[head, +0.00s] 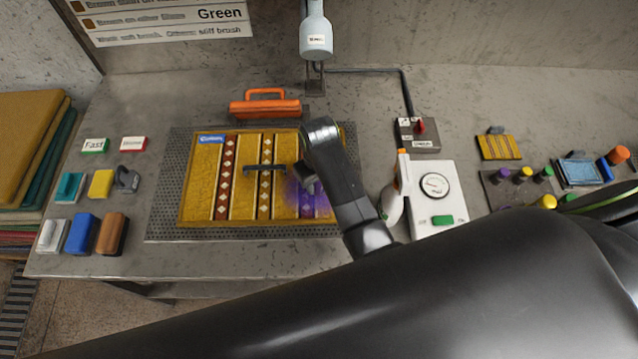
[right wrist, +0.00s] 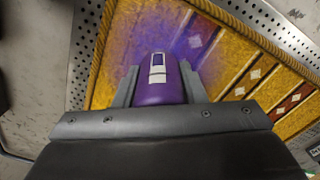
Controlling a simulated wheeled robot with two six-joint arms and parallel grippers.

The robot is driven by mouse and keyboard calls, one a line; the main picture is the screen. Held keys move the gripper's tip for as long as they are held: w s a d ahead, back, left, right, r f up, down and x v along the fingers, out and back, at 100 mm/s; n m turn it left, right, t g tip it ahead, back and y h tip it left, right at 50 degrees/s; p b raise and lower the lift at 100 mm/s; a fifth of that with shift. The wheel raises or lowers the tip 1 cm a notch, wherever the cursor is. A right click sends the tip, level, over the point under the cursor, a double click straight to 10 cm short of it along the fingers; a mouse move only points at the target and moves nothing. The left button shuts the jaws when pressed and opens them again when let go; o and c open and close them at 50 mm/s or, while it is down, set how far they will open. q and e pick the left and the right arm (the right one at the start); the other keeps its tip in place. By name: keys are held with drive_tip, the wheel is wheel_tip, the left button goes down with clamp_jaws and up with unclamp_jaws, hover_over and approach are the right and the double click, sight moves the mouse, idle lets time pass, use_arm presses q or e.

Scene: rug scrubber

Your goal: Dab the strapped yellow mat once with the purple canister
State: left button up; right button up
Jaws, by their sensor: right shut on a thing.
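The large yellow mat (head: 202,180) lies on a perforated grey plate, with patterned red strips and a dark bar-shaped piece (head: 265,169) across its middle. It also shows in the right wrist view (right wrist: 270,105). My right gripper (head: 304,183) is over the mat's right part. In the right wrist view it is shut on the purple canister (right wrist: 158,92), which has a white label. Purple colour lies on the mat around the canister; I cannot tell whether it is mist or stain. Whether the canister touches the mat is hidden. My left gripper is not in view.
An orange-handled tool (head: 265,107) stands behind the mat. Several brushes and blocks (head: 86,233) sit at left. A gauge box (head: 432,198) and a white spray bottle (head: 392,200) stand right of the mat. A smaller yellow striped pad (head: 498,147) and capped containers (head: 524,174) are farther right.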

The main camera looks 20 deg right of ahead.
drive_tip(key=shift+r, duration=2.25)
